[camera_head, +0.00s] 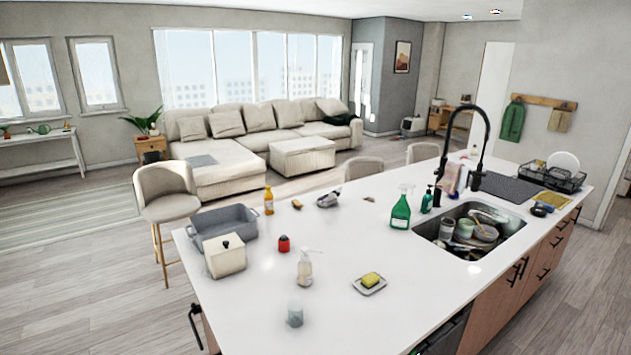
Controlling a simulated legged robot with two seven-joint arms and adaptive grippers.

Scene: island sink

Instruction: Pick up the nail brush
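No nail brush can be made out for certain at this size. A small brown object (297,204) lies on the white island counter near its far edge, right of the orange bottle; it may be the brush. A grey and dark object (328,200) lies a little to its right, and a small flat brown piece (369,199) lies farther right. A dark blue object (542,209) lies right of the sink. Neither of my grippers is in view.
The counter (250,310) holds a grey basin (222,224), white box (225,256), red container (284,243), soap dispenser (305,268), cup (295,315), sponge dish (369,286) and green spray bottle (401,211). The sink (430,228) holds dishes under a tall black faucet (481,130). The counter's middle is clear.

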